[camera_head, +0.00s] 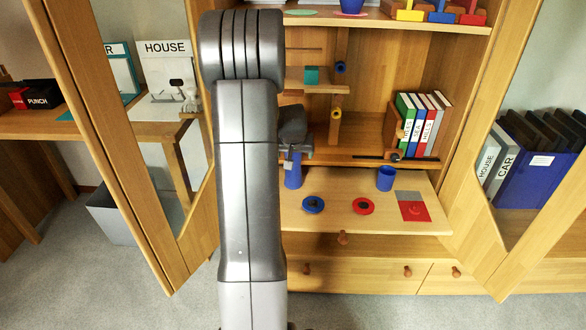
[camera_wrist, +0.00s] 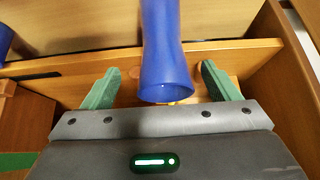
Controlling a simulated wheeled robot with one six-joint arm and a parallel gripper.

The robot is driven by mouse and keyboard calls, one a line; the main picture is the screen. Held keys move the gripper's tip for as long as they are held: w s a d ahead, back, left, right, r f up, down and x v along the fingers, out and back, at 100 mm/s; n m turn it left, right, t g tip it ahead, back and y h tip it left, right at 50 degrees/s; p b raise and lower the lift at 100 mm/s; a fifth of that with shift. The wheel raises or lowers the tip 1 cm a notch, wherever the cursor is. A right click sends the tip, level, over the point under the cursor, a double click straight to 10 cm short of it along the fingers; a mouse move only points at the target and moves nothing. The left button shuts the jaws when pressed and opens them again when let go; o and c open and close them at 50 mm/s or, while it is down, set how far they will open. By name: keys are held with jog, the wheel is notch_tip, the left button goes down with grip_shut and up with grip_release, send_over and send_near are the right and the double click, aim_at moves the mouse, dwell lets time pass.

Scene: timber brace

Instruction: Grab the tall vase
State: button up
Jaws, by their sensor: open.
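The tall blue vase (camera_head: 293,172) stands on the pull-out shelf of the cabinet, partly hidden in the head view by my arm and gripper. In the wrist view the vase (camera_wrist: 165,45) has its open rim towards my gripper and narrows at the middle. My gripper (camera_head: 295,151) is at the vase's upper end. In the wrist view my gripper (camera_wrist: 162,86) is open, with one green finger on each side of the vase's rim. Gaps show between both fingers and the vase.
A shorter blue cup (camera_head: 385,179), a blue ring (camera_head: 313,205), a red ring (camera_head: 363,206) and a red square piece (camera_head: 414,211) are on the pull-out shelf (camera_head: 335,222). Books (camera_head: 420,124) stand above at right. Open cabinet doors flank both sides.

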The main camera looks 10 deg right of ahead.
jog(key=shift+w+b+x, duration=0.15)
jog(key=shift+b+x, duration=0.2)
jog(key=shift+x, duration=1)
jog(key=shift+w+b+x, duration=0.15)
jog(key=shift+b+x, duration=0.2)
jog(key=shift+x, duration=1)
jog(key=shift+a+r, duration=0.15)
jog(key=shift+r, duration=0.05)
jog(key=c, duration=1.2)
